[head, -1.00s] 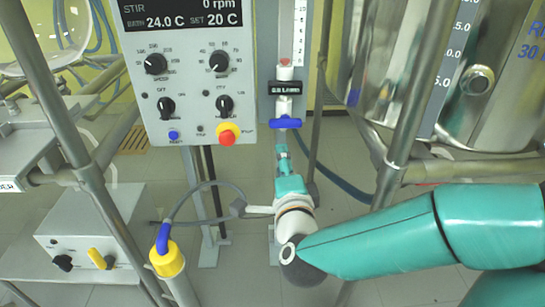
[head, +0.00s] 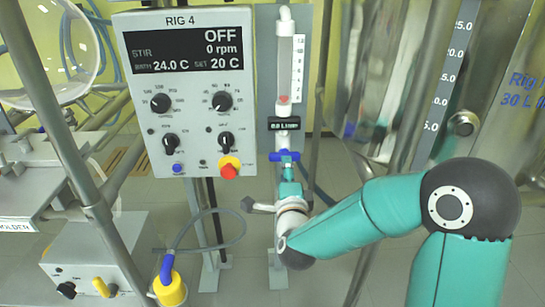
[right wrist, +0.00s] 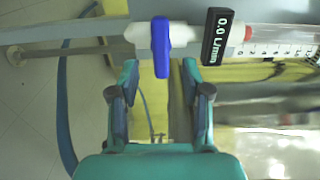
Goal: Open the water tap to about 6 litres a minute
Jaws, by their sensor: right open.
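The water tap is a blue handle (head: 284,156) on a white fitting below the flow meter (head: 298,65). Its small black readout (head: 284,124) shows 0.0 L/min in the right wrist view (right wrist: 216,37). The red float (head: 283,100) sits low in the clear tube. My right gripper (head: 287,172) is open just below the handle. In the right wrist view its fingers (right wrist: 160,72) stand apart, and the lower end of the blue handle (right wrist: 161,47) appears between their tips. I see no clear contact. My left gripper is out of view.
The control box (head: 190,90) with knobs and a red button (head: 229,170) is just left of the meter. A metal post and steel vessel (head: 462,124) stand at the right.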

